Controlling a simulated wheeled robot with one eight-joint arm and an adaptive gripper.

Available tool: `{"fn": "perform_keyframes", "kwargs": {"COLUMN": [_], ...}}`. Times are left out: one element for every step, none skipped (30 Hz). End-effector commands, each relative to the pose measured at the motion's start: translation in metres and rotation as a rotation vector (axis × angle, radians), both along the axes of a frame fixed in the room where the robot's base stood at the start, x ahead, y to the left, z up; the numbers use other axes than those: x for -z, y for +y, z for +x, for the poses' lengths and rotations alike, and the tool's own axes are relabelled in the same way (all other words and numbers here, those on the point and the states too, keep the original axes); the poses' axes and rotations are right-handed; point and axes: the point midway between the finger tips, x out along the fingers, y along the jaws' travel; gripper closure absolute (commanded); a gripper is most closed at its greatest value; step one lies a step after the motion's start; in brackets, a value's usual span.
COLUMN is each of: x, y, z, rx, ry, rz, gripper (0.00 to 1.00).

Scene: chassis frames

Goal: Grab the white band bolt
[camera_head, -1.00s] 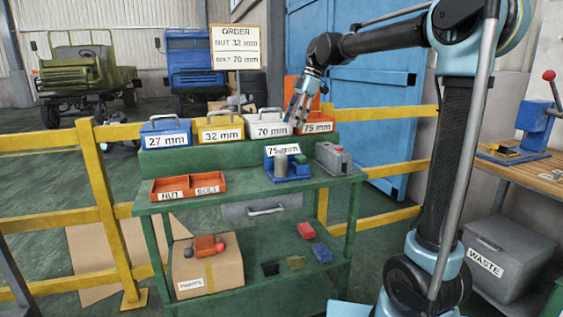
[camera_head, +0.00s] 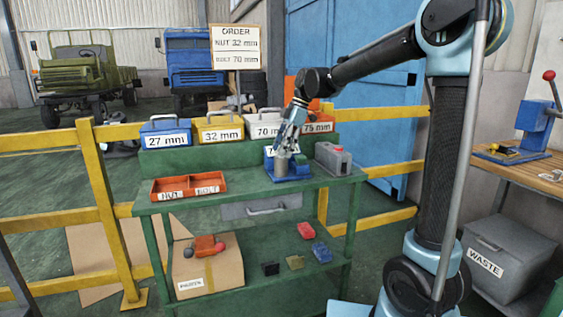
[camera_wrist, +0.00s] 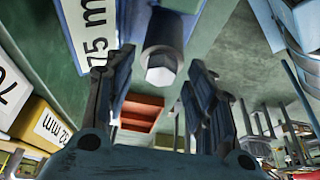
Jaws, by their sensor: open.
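A grey bolt (camera_wrist: 161,68) with a pale hexagonal head shows between my fingers in the wrist view. In the head view the bolt (camera_head: 282,164) stands upright in a blue fixture (camera_head: 293,174) on the green bench. I cannot make out a white band on it. My gripper (camera_head: 287,146) is open just above the fixture, pointing down, and partly hides the fixture's label. In the wrist view my gripper (camera_wrist: 158,62) has one finger on each side of the bolt head, with gaps on both sides. The bolt appears beyond the fingertips.
Behind stand a blue 27 mm case (camera_head: 166,133), yellow 32 mm case (camera_head: 220,130), white 70 mm case (camera_head: 265,128) and orange 75 mm case (camera_head: 318,125). An orange NUT/BOLT tray (camera_head: 188,186) lies left; bench between is clear.

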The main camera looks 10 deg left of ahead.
Motion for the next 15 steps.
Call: {"fn": "perform_keyframes", "kwargs": {"x": [0.0007,0.0009,0.0008,0.0007,0.0007,0.0006,0.0006,0.0006,0.0006,0.0006,0.0006,0.0006,0.0005,0.0005,0.0005], "y": [0.0003,0.0003,0.0003,0.0003,0.0003,0.0002,0.0002,0.0002,0.0001,0.0002,0.0002,0.0002,0.0001,0.0002,0.0001], "z": [-0.0002,-0.0002,-0.0002,-0.0002,-0.0002,-0.0001,-0.0001,-0.0001,-0.0001,-0.0001,-0.0001,-0.0001,-0.0001,-0.0001,-0.0001], "rx": [0.0,0.0,0.0,0.0,0.0,0.0,0.0,0.0,0.001,0.001,0.001,0.001,0.0,0.001,0.001], "ry": [0.0,0.0,0.0,0.0,0.0,0.0,0.0,0.0,0.0,0.0,0.0,0.0,0.0,0.0,0.0], "rz": [0.0,0.0,0.0,0.0,0.0,0.0,0.0,0.0,0.0,0.0,0.0,0.0,0.0,0.0,0.0], "gripper": [0.5,0.5,0.5,0.5,0.5,0.5,0.55,0.61,0.7,0.77,0.84,0.93,1.0,1.0,1.0]}}
